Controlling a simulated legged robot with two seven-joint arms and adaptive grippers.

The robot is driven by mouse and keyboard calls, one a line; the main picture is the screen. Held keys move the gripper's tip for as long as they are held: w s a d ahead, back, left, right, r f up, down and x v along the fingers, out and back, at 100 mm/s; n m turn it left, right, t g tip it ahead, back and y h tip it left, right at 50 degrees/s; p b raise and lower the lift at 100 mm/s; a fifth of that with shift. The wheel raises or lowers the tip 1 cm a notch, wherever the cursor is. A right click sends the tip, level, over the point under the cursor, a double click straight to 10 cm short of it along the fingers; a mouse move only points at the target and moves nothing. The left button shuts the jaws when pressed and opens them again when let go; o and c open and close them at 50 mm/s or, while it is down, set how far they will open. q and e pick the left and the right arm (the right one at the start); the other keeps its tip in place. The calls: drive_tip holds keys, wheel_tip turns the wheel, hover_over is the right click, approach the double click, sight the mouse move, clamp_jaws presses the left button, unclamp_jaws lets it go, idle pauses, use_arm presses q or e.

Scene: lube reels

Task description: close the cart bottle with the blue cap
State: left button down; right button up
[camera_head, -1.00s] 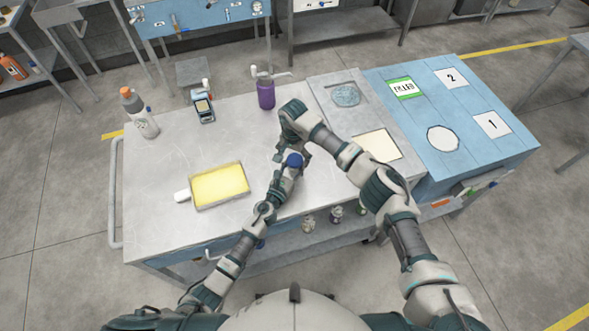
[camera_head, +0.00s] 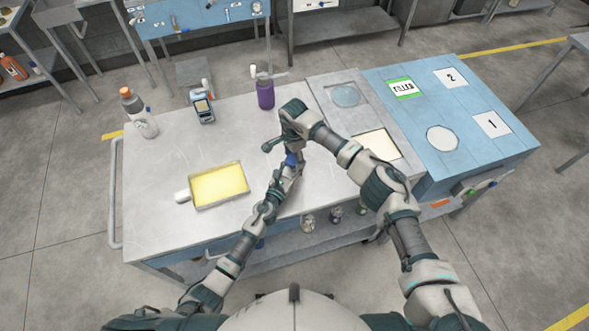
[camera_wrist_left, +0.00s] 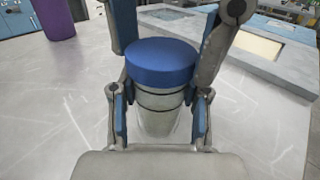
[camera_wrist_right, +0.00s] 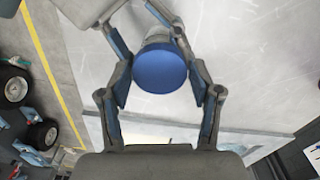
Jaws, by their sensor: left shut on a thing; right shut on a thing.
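The cart bottle (camera_wrist_left: 160,115) is a clear, greyish bottle, upright in the left wrist view. The blue cap (camera_wrist_left: 160,62) sits on its top; whether it is screwed tight I cannot tell. The cap also shows in the head view (camera_head: 291,160) and from above in the right wrist view (camera_wrist_right: 160,69). My left gripper (camera_wrist_left: 160,118) is shut on the bottle's body below the cap. My right gripper (camera_wrist_right: 162,85) comes from above, shut on the blue cap with a finger on each side. In the head view the arms hide most of the bottle.
A yellow-filled tray (camera_head: 219,186) lies left on the metal cart top (camera_head: 165,225). A purple bottle (camera_head: 265,95), a small device (camera_head: 203,108) and an orange-capped bottle (camera_head: 137,110) stand at the back. A blue table (camera_head: 470,135) with labels adjoins on the right.

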use_arm(q)
drive_tip(key=shift+s+d+r, duration=0.15)
drive_tip(key=shift+s+d, duration=0.05)
drive_tip(key=shift+d, duration=0.25)
use_arm(e)
drive_tip(key=m, duration=0.5)
drive_tip(key=shift+w+d, duration=0.1)
drive_tip(key=shift+w, duration=0.2)
drive_tip(key=shift+c, duration=0.6)
drive_tip(key=m, duration=0.3)
drive_tip(key=shift+d, duration=0.15)
drive_tip(key=m, duration=0.5)
drive_tip(key=shift+w+d, duration=0.15)
drive_tip(key=shift+d, duration=0.1)
drive_tip(key=m, duration=0.2)
drive_tip(key=shift+d+m, duration=0.15)
drive_tip(key=shift+m, duration=0.25)
drive_tip(key=m, duration=0.4)
drive_tip(key=shift+d+m, duration=0.1)
drive_tip(key=shift+m, duration=0.3)
use_arm(q)
drive_tip(key=shift+w+a, duration=0.1)
drive_tip(key=shift+a, duration=0.05)
use_arm(e)
drive_tip(key=m, duration=0.6)
drive_tip(key=shift+s+f, duration=0.1)
drive_tip(key=shift+s, duration=0.1)
drive_tip(key=o, duration=1.3)
drive_tip(key=shift+s, duration=0.1)
